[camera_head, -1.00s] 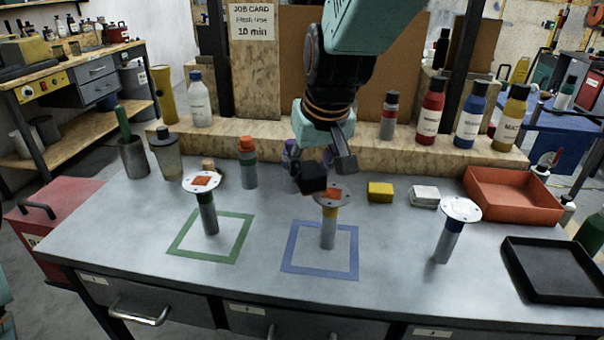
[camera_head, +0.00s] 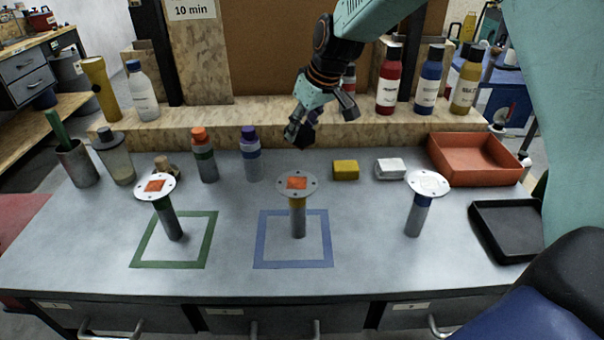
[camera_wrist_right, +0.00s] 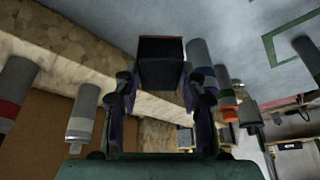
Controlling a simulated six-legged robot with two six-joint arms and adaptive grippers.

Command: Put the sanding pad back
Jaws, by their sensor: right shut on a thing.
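My right gripper (camera_head: 322,117) is shut on a dark block-shaped sanding pad (camera_head: 299,136), above the back of the bench. In the right wrist view the black pad (camera_wrist_right: 161,62) sits between the two fingers, sticking out past them. Below and in front stand three posts with round white plates: the left plate (camera_head: 139,187) and the middle plate (camera_head: 312,188) carry orange squares, and the right plate (camera_head: 428,193) carries a pale square. A yellow block (camera_head: 345,170) and a white block (camera_head: 390,169) lie behind the posts. My left gripper is out of view.
A green outline (camera_head: 209,240) and a blue outline (camera_head: 328,240) mark the bench top. Bottles stand at the back left and on the wooden ledge (camera_head: 390,127). An orange tray (camera_head: 470,180) and a black tray (camera_head: 484,248) are at right. The front middle is clear.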

